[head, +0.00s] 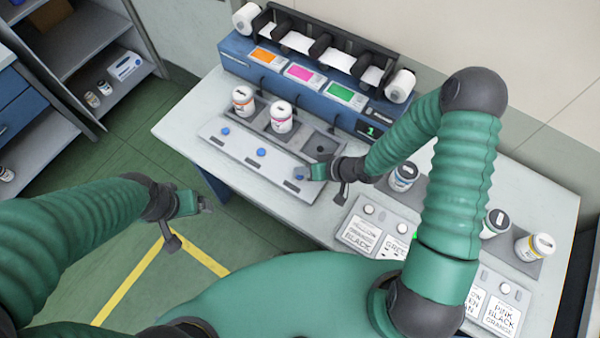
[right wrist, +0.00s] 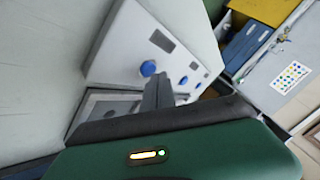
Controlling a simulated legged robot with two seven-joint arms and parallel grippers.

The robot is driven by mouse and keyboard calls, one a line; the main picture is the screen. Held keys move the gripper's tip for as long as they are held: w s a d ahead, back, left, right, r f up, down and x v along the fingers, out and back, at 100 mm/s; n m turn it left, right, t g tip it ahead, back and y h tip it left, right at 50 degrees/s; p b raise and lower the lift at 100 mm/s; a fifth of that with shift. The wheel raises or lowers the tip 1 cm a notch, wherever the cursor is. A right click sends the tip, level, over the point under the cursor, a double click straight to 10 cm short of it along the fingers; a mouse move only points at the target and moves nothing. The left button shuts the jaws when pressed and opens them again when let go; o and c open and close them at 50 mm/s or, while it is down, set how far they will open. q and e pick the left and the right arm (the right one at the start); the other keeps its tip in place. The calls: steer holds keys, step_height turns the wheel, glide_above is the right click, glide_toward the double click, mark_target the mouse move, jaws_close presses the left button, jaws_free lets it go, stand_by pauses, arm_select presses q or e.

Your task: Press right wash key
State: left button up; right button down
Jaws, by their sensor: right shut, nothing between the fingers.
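The wash panel (head: 245,158) is a pale strip along the table's front with blue round keys. The left key (head: 226,130) and the middle key (head: 261,152) show clearly. The right key is largely hidden by my right gripper (head: 304,174), which is at the panel's right end. In the right wrist view my shut, empty dark fingers (right wrist: 158,90) are beside a blue key (right wrist: 148,68), with another blue key (right wrist: 183,80) beyond. I cannot tell whether the fingertips touch a key. My left gripper (head: 203,205) hangs off the table's front left; its opening is too small to tell.
Two white jars (head: 243,100) (head: 281,117) stand in wells behind the panel; the right well (head: 320,146) is empty. The blue rewinder (head: 300,85) with coloured screens stands behind. Labelled cards (head: 361,236) and more jars (head: 403,177) are to the right.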

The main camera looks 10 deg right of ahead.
steer(key=shift+f, duration=0.35)
stand_by(0.5)
stand_by(0.3)
steer(key=shift+r+p, duration=0.7)
steer(key=shift+r, duration=0.1)
steer(key=shift+r, duration=0.1)
step_height(320, 180, up, 5)
steer(key=p, duration=0.5)
